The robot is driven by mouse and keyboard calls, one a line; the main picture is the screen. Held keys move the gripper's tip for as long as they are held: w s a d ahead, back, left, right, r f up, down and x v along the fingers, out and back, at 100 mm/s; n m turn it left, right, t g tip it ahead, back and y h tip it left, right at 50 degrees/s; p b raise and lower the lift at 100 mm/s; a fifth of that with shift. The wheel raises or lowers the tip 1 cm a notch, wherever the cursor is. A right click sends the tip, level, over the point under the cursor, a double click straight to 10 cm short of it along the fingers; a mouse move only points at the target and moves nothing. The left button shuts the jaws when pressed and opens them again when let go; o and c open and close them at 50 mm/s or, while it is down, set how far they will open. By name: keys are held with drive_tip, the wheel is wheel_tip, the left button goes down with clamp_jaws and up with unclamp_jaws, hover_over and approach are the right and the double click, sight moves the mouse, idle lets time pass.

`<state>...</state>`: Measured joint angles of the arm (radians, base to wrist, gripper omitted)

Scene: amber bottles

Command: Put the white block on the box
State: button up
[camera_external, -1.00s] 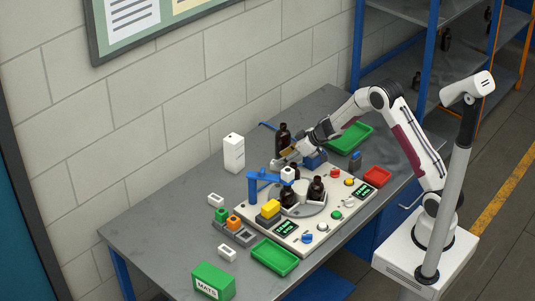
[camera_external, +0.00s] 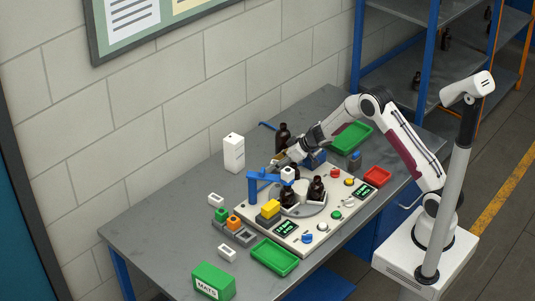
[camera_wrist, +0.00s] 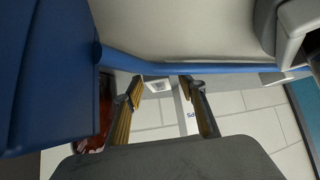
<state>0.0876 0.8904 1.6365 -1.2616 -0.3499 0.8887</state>
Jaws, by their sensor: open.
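Several small white blocks show in the external view: one block (camera_external: 216,199) at the table's left, another (camera_external: 227,252) nearer the front, and a white piece (camera_external: 288,173) at the blue fixture. A green box (camera_external: 212,282) marked MATS stands at the front left corner. A tall white box (camera_external: 234,153) stands near the wall. My gripper (camera_external: 280,161) is open behind the blue fixture, partly hidden. In the wrist view its two fingers (camera_wrist: 163,90) are apart, with nothing clearly held; a small pale object (camera_wrist: 157,86) shows beyond them.
The blue fixture (camera_external: 262,177) stands close to my gripper, and a blue bar (camera_wrist: 180,68) crosses the wrist view. Dark amber bottles (camera_external: 283,137) stand nearby and on the round plate. The table's left is mostly clear.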

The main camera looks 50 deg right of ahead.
clamp_jaws()
drive_tip(key=shift+r, duration=0.25)
drive_tip(key=shift+r, duration=4.75)
